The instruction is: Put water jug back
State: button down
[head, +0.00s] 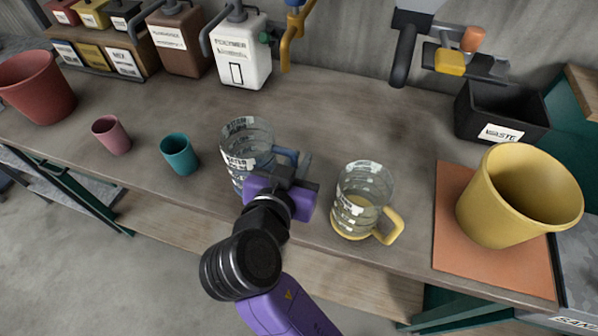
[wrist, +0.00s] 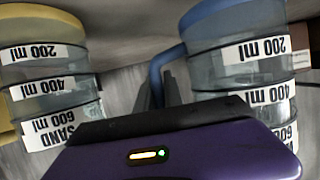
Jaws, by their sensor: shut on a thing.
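The water jug (head: 243,143) is a clear measuring jug with "WATER" labels and a blue handle (head: 286,155), at the middle of the bench in the head view. In the wrist view the jug (wrist: 237,70) appears upside down on the right, with its blue base. My gripper (head: 293,168) is shut on the blue handle, to the right of the jug body. The dark fingers also show at the handle in the wrist view (wrist: 164,90). My gripper hides the jug's lower part in the head view, so I cannot tell whether it touches the bench.
A sand jug (head: 362,200) with a yellow handle stands close on the right. Teal (head: 179,154) and pink (head: 111,135) cups stand left. A yellow bucket (head: 490,205) is on an orange mat (head: 450,245). A polymer dispenser (head: 240,52) and waste bin (head: 497,112) are behind.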

jog(key=shift+f, duration=2)
jog(key=shift+f, duration=0.15)
jog(key=c, duration=1.5)
grip_release()
jog(key=shift+o, duration=0.2)
jog(key=shift+r, duration=0.25)
jog(key=v, duration=1.2)
jog(key=shift+b, duration=0.45)
jog(key=shift+f, duration=0.1)
